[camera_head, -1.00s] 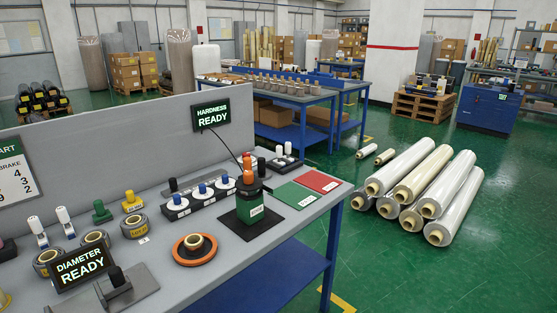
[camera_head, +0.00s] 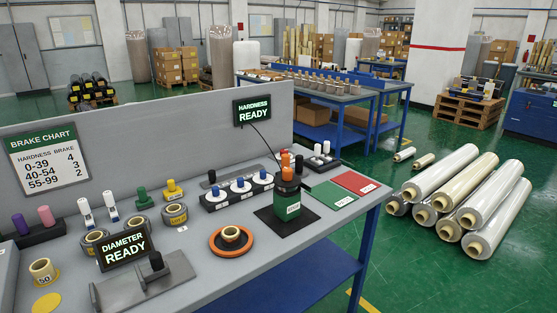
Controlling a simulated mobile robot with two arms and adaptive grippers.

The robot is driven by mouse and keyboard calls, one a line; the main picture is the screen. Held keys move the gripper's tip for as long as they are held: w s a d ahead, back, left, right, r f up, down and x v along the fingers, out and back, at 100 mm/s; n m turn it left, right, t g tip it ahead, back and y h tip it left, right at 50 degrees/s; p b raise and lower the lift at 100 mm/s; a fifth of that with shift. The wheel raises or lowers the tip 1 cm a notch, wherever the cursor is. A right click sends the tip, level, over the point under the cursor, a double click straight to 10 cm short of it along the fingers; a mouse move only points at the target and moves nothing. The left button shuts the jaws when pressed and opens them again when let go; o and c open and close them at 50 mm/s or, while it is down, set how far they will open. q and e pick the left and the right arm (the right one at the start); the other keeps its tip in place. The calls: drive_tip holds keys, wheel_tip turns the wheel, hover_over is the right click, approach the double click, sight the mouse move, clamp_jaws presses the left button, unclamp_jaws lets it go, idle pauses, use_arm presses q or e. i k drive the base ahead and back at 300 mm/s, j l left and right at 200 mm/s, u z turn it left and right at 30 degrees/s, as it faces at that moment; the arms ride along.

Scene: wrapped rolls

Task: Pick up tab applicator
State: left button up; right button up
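No thing on the workbench (camera_head: 330,238) is clearly marked as a tab applicator. Small handled tools stand along its back: two white ones, one with a dark lower part (camera_head: 86,213) and one with a blue lower part (camera_head: 111,206), a green one (camera_head: 143,198) and a yellow one (camera_head: 173,190). They stand upright behind tape rolls, such as the roll with a yellow label (camera_head: 175,214). Neither of my grippers is in view.
A diameter display (camera_head: 125,245) with a grey fixture (camera_head: 145,284) stands in front. An orange ring (camera_head: 231,242) holds a small roll. A hardness tester (camera_head: 287,200) stands near green (camera_head: 330,195) and red (camera_head: 361,182) mats. Wrapped rolls (camera_head: 470,195) lie on the floor at right.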

sight(318, 147)
drive_tip(key=i+l+u, duration=0.15)
drive_tip(key=l+u, duration=0.15)
drive_tip(key=u, duration=0.15)
drive_tip(key=i+l+u, duration=0.15)
drive_tip(key=l+u, duration=0.6)
drive_tip(key=u, duration=0.15)
drive_tip(key=l+u, duration=0.6)
drive_tip(key=l, duration=0.35)
drive_tip(key=k+l, duration=0.15)
drive_tip(key=l, duration=0.25)
drive_tip(key=l+u, duration=0.15)
drive_tip(key=l, duration=0.25)
drive_tip(key=k+l+u, duration=0.1)
drive_tip(key=l, duration=0.3)
drive_tip(key=k+l, duration=0.2)
drive_tip(key=l, duration=0.2)
drive_tip(key=k+l+u, duration=0.15)
drive_tip(key=l, duration=0.25)
drive_tip(key=i+l, duration=0.05)
